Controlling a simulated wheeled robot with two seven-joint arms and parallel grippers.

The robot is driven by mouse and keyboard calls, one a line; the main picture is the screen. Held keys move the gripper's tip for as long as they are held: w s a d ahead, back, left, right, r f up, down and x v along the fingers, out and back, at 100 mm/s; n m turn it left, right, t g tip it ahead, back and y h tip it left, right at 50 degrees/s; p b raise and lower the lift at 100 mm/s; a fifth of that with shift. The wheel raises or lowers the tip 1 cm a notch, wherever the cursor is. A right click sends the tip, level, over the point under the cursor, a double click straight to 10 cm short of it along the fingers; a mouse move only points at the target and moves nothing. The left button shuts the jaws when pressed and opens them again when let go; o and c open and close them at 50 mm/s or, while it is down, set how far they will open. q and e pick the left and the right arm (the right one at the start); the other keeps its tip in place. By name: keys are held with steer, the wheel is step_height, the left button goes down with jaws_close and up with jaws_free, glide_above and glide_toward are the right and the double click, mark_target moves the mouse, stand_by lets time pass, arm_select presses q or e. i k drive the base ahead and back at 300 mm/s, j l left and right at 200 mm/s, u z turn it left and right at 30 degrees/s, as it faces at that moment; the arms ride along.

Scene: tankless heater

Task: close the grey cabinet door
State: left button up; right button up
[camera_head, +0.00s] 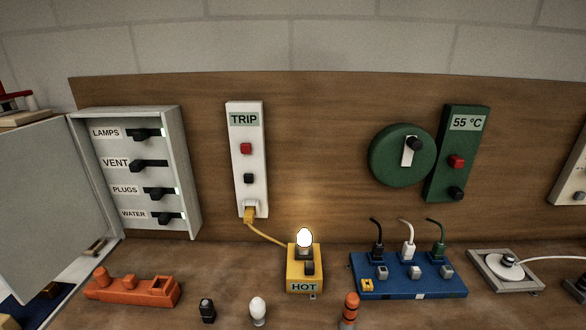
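The grey cabinet (190,170) stands against the wooden back panel at the left. Its grey door (50,205) is wide open, swung out to the left and toward me, with its hinge side at the cabinet's left edge. Inside are several black switches, labelled LAMPS (145,134), VENT (149,165), PLUGS (158,192) and WATER (166,217). Neither of my grippers is visible in the head view.
An orange toy boat (135,290) lies on the bench in front of the cabinet, right of the door's lower edge. A yellow HOT box (304,270) with a lit bulb and a blue socket board (410,285) stand further right. Items lie partly hidden beneath and behind the door.

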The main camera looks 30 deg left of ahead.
mark_target(50, 212)
steer(key=k+j, duration=0.2)
steer(key=j, duration=0.25)
steer(key=k+j+u, duration=0.15)
steer(key=j, duration=0.25)
steer(key=k+j, duration=0.15)
steer(key=j, duration=0.3)
steer(key=k+j+u, duration=0.15)
steer(key=j, duration=0.35)
steer(key=k+j, duration=0.15)
steer(key=j, duration=0.3)
steer(key=k+j+u, duration=0.15)
steer(key=j, duration=0.3)
steer(key=k+j, duration=0.1)
steer(key=j, duration=0.4)
steer(key=k+j+u, duration=0.15)
steer(key=j, duration=0.35)
steer(key=k+l, duration=0.15)
steer(key=l, duration=0.15)
steer(key=k+l, duration=0.15)
steer(key=l, duration=0.15)
